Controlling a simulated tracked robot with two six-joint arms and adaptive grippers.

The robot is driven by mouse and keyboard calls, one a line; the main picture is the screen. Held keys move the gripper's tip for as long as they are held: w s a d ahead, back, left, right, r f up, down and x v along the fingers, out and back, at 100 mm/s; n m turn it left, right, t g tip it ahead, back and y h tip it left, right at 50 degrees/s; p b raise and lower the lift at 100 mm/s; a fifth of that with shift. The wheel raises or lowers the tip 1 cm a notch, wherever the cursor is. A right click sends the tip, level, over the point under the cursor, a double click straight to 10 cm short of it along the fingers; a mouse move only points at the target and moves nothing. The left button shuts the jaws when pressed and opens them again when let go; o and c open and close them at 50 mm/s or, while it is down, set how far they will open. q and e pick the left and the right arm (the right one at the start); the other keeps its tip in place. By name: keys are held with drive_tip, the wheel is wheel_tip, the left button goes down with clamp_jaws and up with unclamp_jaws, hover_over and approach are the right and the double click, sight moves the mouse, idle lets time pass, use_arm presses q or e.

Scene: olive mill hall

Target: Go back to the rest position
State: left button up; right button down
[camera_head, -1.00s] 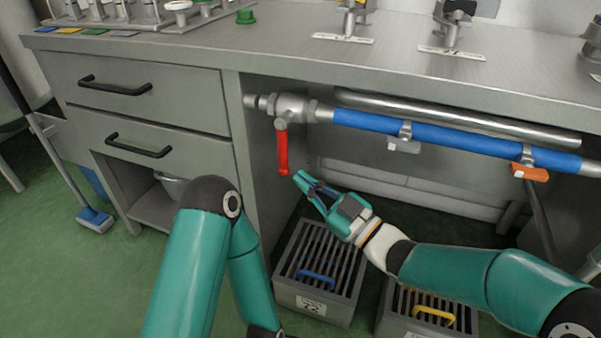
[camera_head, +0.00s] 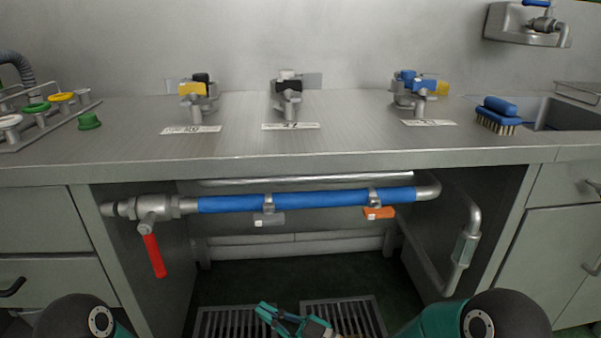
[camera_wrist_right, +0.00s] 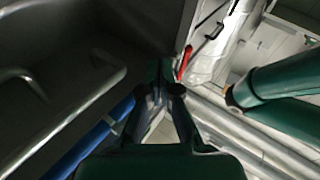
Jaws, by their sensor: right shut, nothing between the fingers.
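My right gripper (camera_head: 266,310) is shut and empty, low at the bottom edge of the head view, over the floor grates and below the bench. In the right wrist view its dark fingers (camera_wrist_right: 166,75) meet with nothing between them. The red valve handle (camera_head: 154,256) hangs down below the pipe's left end, tilted in the picture. My right gripper is apart from it, to its lower right. A red piece, seemingly the handle, also shows past the fingertips in the right wrist view (camera_wrist_right: 185,61). My left gripper is out of view; only a dark arm joint shows at lower left.
A blue-sleeved pipe (camera_head: 310,199) with grey and orange tags runs under the steel worktop (camera_head: 330,143). Grates (camera_head: 225,322) lie below. Taps stand on top, with a blue brush (camera_head: 497,115) beside the sink (camera_head: 560,115). Drawers and a cabinet flank the open bay.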

drive_tip(key=s+d+f+m+h+p, duration=0.1)
drive_tip(key=s+d+f+m+h, duration=0.1)
drive_tip(key=d+f+m+h, duration=1.25)
drive_tip(key=s+d+f+m+g, duration=0.1)
drive_tip(key=s+d+f+g, duration=0.25)
drive_tip(key=s+f, duration=0.45)
drive_tip(key=s+d+f+m+g, duration=0.15)
drive_tip(key=s+f+g, duration=0.3)
drive_tip(key=s, duration=0.55)
wheel_tip(320, 180, up, 37)
drive_tip(key=s+p, duration=0.1)
drive_tip(key=p, duration=3.7)
drive_tip(key=shift+d, duration=0.3)
drive_tip(key=shift+r+y, duration=0.1)
drive_tip(key=shift+y, duration=0.15)
